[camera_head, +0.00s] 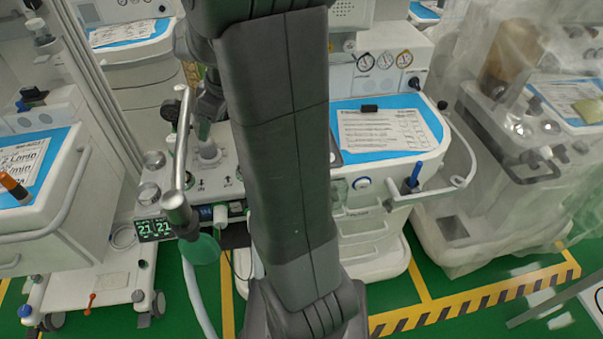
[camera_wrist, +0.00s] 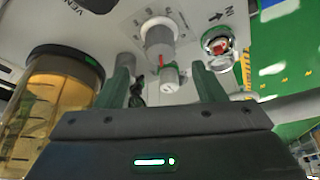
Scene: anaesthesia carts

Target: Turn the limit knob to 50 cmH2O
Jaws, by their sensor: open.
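In the wrist view, a pale grey cylindrical knob (camera_wrist: 159,38) stands on the white cart panel, beyond the fingertips. A smaller pale cylinder (camera_wrist: 168,79) with a red mark beside it shows between the fingers. I cannot read a scale or the 50 cmH2O mark, nor tell for certain which is the limit knob. My gripper (camera_wrist: 165,80) is open, its two dark green fingers apart on either side, with no clear contact. In the head view, a grey knob (camera_head: 208,151) stands on the panel just below my gripper, which is partly hidden by my arm.
An amber transparent canister (camera_wrist: 50,110) is close at left in the wrist view; a round port (camera_wrist: 218,42) is at right. In the head view, a metal post (camera_head: 180,160) with a green bag (camera_head: 201,249) stands left of my arm. A clipboard sheet (camera_head: 380,131) lies right.

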